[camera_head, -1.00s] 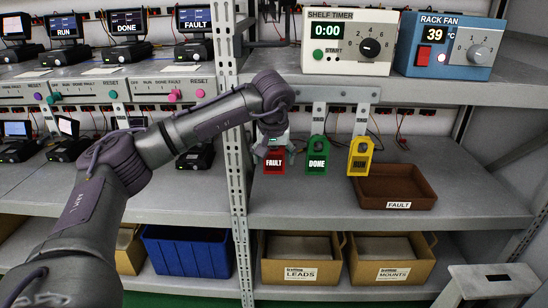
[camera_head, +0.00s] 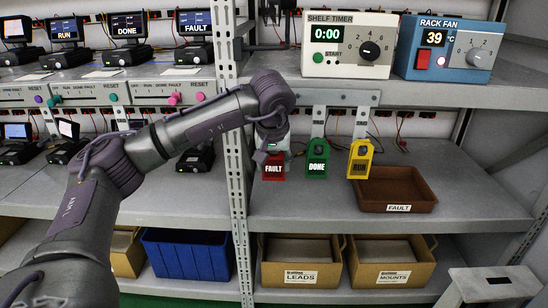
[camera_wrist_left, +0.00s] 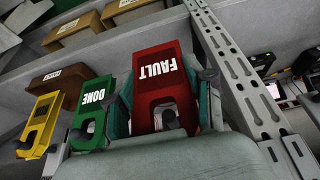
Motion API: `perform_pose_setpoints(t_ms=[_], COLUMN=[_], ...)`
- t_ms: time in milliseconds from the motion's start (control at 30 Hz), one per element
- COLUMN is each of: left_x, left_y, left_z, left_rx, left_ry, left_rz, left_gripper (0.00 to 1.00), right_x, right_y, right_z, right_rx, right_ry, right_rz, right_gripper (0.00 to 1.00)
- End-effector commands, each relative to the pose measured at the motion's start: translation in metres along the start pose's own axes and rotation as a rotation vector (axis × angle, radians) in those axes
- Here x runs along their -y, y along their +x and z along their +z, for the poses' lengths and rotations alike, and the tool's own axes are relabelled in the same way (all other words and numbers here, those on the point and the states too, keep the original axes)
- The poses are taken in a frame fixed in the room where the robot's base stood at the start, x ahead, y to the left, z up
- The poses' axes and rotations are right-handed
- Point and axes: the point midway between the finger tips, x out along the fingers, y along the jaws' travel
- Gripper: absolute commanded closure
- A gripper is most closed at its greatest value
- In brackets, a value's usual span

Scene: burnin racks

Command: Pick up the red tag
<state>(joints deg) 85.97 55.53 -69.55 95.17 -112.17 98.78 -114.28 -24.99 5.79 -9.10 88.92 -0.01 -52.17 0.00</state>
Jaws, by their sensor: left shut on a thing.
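The red tag (camera_head: 273,168), lettered FAULT, hangs at the left end of the tag row in the head view. My left gripper (camera_head: 271,150) is at its upper part, arm reaching in from the left. In the left wrist view the red tag (camera_wrist_left: 161,80) sits between the two fingers (camera_wrist_left: 165,98), and the gripper is shut on it. A dark peg shows in the tag's opening. The green DONE tag (camera_head: 317,163) and the yellow RUN tag (camera_head: 359,165) hang to its right. My right gripper is not in view.
A brown FAULT tray (camera_head: 395,205) stands on the shelf at the right. The timer (camera_head: 348,70) and fan box (camera_head: 447,63) are on the shelf above. A metal upright (camera_head: 236,170) stands just left of the red tag. Bins labelled LEADS (camera_head: 300,283) and MOUNTS (camera_head: 393,281) sit below.

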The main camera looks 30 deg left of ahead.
Motion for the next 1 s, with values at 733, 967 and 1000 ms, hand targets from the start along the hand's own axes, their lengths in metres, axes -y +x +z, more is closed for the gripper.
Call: perform_pose_setpoints(t_ms=[733, 967, 1000], left_x=[0.0, 0.0, 0.0], left_y=[-0.055, -0.06, -0.06], left_z=[0.131, 0.131, 0.131], left_rx=[-0.001, -0.001, -0.001], left_ry=[0.0, -0.001, -0.001], left_rz=[0.0, 0.0, 0.0], left_gripper=[0.71, 0.71, 0.71], right_x=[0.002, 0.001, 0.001], right_y=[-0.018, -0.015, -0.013], right_z=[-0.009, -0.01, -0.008], right_rx=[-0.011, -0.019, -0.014], right_ry=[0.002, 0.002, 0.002], right_rz=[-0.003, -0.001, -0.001], right_gripper=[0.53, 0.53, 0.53])
